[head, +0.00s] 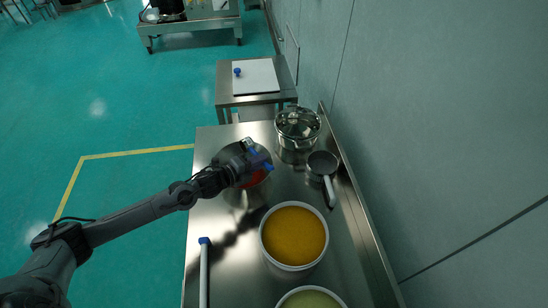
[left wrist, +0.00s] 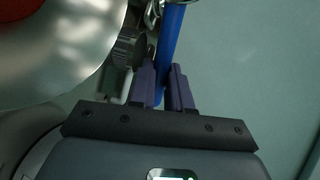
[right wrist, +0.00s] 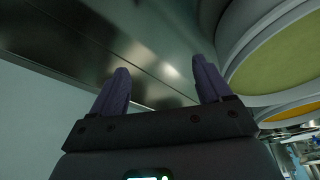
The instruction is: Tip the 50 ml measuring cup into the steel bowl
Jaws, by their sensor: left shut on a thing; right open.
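My left gripper (left wrist: 163,78) is shut on a blue handle (left wrist: 172,40), which I take to be that of the 50 ml measuring cup. In the head view the left gripper (head: 260,160) is above the steel bowl (head: 240,197), which has red contents (head: 256,179). The cup's body is hidden or too small to make out, so its tilt and contents cannot be told. The bowl's shiny wall (left wrist: 75,70) shows at the left of the left wrist view. My right gripper (right wrist: 160,80) is open and empty, near a white tub.
A white tub of orange-yellow material (head: 294,236) and a tub of pale yellow-green material (head: 311,300) stand nearer. A blue-ended white bar (head: 204,270) lies at the left edge.

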